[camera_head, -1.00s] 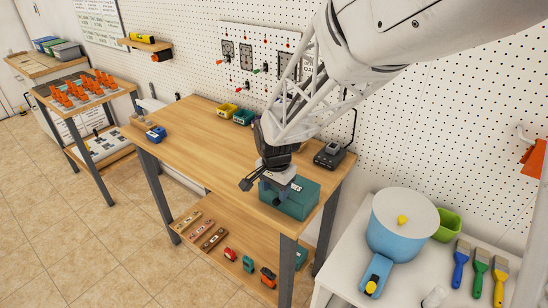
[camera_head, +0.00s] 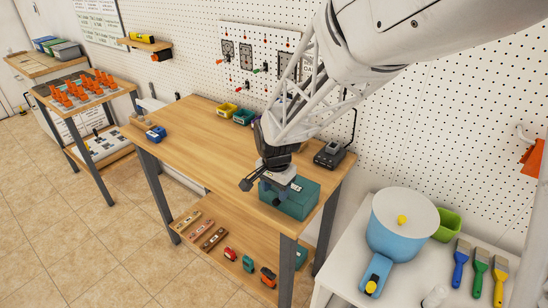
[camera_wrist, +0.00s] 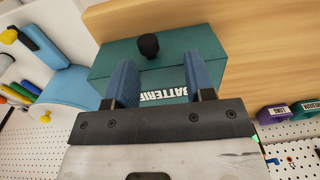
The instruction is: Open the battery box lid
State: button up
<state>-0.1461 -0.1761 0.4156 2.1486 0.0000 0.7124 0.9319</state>
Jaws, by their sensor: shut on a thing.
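The teal battery box (camera_head: 300,201) stands near the right front corner of the wooden workbench. In the wrist view the box (camera_wrist: 108,62) has a black knob (camera_wrist: 148,46) and white "BATTERIES" lettering, partly hidden by my gripper. My gripper (camera_head: 270,192) is at the left side of the box in the head view, pointing down. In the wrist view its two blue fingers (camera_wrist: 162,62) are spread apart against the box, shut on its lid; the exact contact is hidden. The knob shows beyond the fingertips, nearer the left finger. The lid looks closed.
A black device (camera_head: 331,156) stands behind the box, close to my arm. Yellow and green bins (camera_head: 236,113) line the bench's back edge. A blue item (camera_head: 156,134) lies at the far left. The bench's middle (camera_head: 205,140) is clear.

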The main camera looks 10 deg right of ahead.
jog(key=shift+s+d+f+g, duration=0.3)
jog(key=shift+s+f, duration=0.25)
jog(key=shift+f, duration=0.05)
jog(key=shift+c, duration=1.4)
jog(key=shift+r, duration=0.2)
jog(key=shift+c, duration=1.1)
jog(key=o, duration=0.7)
jog(key=shift+r, duration=0.15)
jog(key=shift+w+r, duration=0.15)
jog(key=shift+r, duration=2)
jog(key=shift+w+r, duration=0.1)
jog(key=shift+r, duration=2)
jog(key=shift+d, duration=0.1)
